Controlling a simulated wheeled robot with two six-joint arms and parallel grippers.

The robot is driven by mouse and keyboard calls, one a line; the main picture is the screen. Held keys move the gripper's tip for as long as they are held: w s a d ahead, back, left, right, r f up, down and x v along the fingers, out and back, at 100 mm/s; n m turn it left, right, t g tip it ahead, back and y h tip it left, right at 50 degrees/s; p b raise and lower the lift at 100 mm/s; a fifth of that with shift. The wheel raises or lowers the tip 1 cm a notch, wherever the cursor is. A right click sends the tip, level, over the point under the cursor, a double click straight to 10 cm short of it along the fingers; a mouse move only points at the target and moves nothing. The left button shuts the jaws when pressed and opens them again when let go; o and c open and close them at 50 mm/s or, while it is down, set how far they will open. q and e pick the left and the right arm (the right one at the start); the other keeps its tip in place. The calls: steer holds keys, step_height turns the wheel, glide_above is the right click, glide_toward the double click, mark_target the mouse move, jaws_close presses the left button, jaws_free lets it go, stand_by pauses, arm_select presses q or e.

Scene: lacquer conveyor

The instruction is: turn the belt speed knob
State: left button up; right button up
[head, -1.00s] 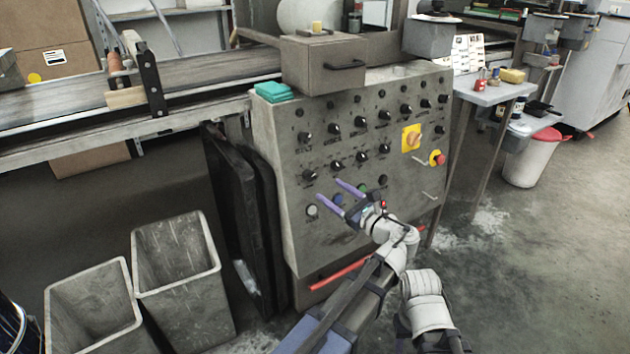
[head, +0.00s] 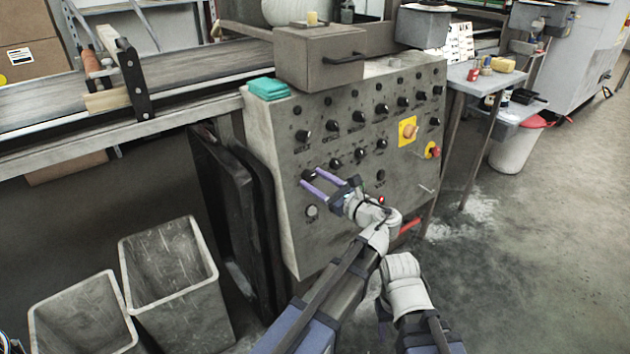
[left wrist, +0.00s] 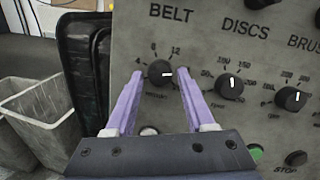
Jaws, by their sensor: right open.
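The belt speed knob (left wrist: 160,72) is a round black knob under the word BELT, with a white pointer mark lying level. It also shows in the head view (head: 308,174) at the lower left of the grey control panel (head: 285,225). My left gripper (head: 305,179) has purple fingers and reaches the panel from the right in the head view. In the left wrist view its fingertips (left wrist: 160,74) stand one on each side of the knob, with a small gap showing on both sides.
The DISCS knob (left wrist: 230,86) and another knob (left wrist: 291,98) sit to the right of the belt knob. A red emergency button (head: 434,152) is at the panel's right. Grey bins (head: 125,265) stand on the left floor. Teal cloths (head: 268,88) lie on top.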

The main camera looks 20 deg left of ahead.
arm_select(q)
jaws_close()
